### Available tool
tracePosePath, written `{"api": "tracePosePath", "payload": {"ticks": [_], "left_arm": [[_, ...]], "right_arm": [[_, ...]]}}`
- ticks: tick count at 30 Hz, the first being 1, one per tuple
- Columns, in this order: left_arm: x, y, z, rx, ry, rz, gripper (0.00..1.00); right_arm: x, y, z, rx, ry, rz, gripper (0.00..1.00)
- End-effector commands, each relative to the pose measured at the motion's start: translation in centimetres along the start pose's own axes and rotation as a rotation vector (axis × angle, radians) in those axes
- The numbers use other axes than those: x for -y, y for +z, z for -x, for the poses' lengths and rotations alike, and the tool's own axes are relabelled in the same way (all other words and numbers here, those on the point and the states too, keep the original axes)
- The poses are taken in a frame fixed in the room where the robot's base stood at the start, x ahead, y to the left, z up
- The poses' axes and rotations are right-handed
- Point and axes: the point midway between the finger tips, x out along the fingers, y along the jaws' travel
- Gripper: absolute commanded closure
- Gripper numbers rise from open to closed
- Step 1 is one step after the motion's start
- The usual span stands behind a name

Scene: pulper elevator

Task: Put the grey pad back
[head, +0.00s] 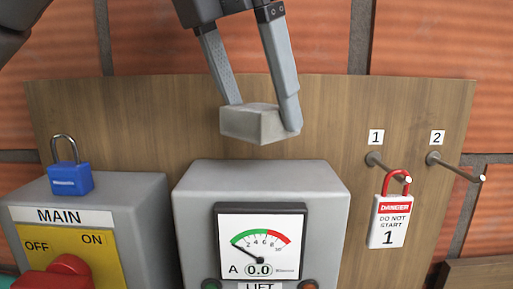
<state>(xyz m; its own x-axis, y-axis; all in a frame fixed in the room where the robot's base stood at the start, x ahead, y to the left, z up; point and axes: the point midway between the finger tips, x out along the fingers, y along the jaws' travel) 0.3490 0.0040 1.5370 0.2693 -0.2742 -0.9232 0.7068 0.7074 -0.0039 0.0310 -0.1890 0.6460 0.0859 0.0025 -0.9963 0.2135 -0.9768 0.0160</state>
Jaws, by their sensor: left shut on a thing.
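The grey pad (254,124) is a small light grey block. My left gripper (264,115) comes down from the top of the head view and is shut on the pad, one finger on each side. It holds the pad above and behind the top of the grey lift box (262,176), in front of the wooden board. A gap shows in the picture between the pad and the box top. My right gripper is not in view.
A blue padlock (71,178) stands on the MAIN switch box (135,205) at left. A red danger padlock (390,222) hangs from peg 1 (385,165); peg 2 (455,167) is bare. The wooden board (120,120) stands behind; the lift box top is clear.

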Motion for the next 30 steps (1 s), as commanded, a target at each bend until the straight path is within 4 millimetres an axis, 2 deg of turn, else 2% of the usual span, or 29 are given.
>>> {"api": "tracePosePath", "payload": {"ticks": [5,13,26,27,30], "left_arm": [[0.0,-0.5,-1.1,0.0,0.0,0.001,0.58],[-0.1,-1.7,-4.0,0.0,0.0,0.0,0.58],[0.0,-1.9,-4.6,0.0,0.0,0.0,0.58],[0.0,-1.9,-4.5,0.0,0.0,0.0,0.09],[0.0,-1.9,-4.5,0.0,0.0,0.0,0.0]], "right_arm": [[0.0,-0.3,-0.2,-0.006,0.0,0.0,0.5],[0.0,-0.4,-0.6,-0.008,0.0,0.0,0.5],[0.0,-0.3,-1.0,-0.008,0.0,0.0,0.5],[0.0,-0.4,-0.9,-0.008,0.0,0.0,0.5],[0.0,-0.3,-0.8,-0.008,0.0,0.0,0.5]]}}
